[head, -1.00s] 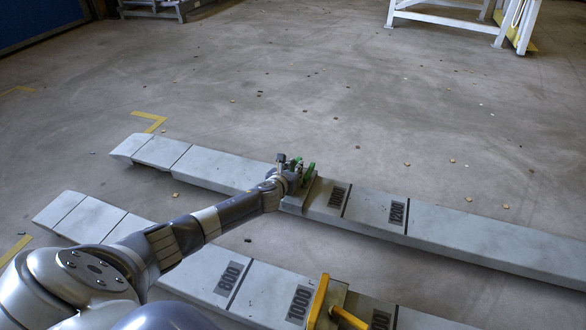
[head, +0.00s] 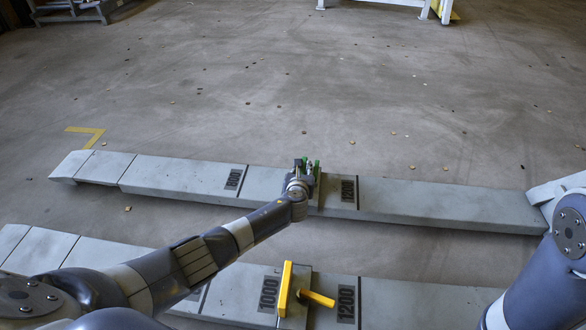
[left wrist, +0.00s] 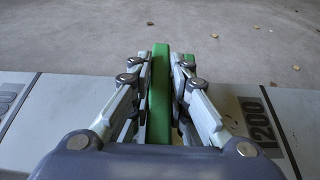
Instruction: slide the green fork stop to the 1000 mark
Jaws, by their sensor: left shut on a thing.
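The green fork stop (head: 317,168) sits on the far grey fork (head: 430,200), between its 800 mark (head: 235,179) and 1200 mark (head: 348,190). The 1000 mark on this fork is not visible; my gripper and the stop cover that stretch. My left gripper (head: 304,168) is at the stop. In the left wrist view its fingers (left wrist: 160,95) are shut on the stop's upright green bar (left wrist: 159,90), with the 1200 mark (left wrist: 258,122) to the right. My right gripper is out of view; only part of my right arm shows at the right edge.
The near fork (head: 420,305) runs roughly parallel, with a yellow stop (head: 286,288) between its 1000 mark (head: 268,293) and 1200 mark (head: 346,300). The concrete floor (head: 250,100) beyond is open, with small scattered bits. White frame legs (head: 445,10) stand at the back.

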